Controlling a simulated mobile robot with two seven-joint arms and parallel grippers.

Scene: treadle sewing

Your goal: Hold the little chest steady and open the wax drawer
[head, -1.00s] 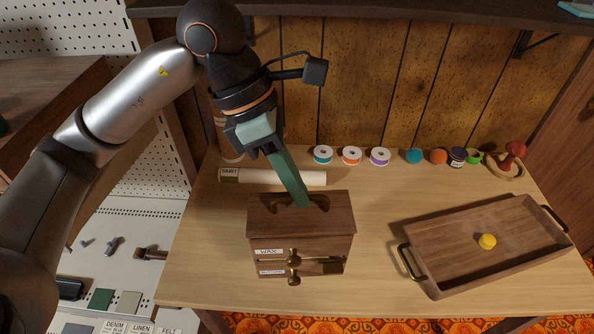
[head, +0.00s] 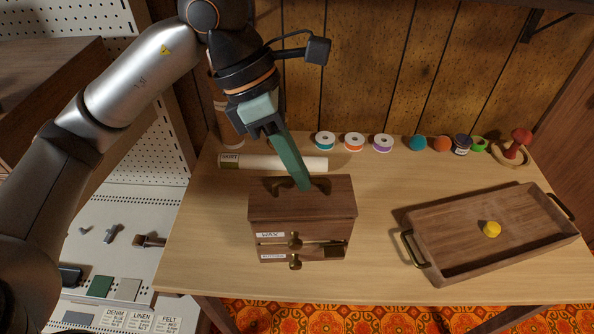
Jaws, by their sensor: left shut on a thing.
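The little wooden chest (head: 328,203) stands upright on the table, with two drawers at its front. The upper one is the wax drawer (head: 335,233), with a WAX label (head: 270,235) and a brass knob (head: 295,241). It looks closed. The lower drawer has its own label and knob (head: 295,262). My left gripper (head: 304,187) comes down from above, its green fingers shut on the chest's top at the dark cut-out. The fingertips' exact contact is partly hidden. My right gripper is not in view.
A wooden tray (head: 437,272) holding a yellow piece (head: 491,229) sits at the right. A pale roll (head: 230,162) lies behind the chest. Spools (head: 354,142) and small balls line the back. The table in front of and to the right of the chest is clear.

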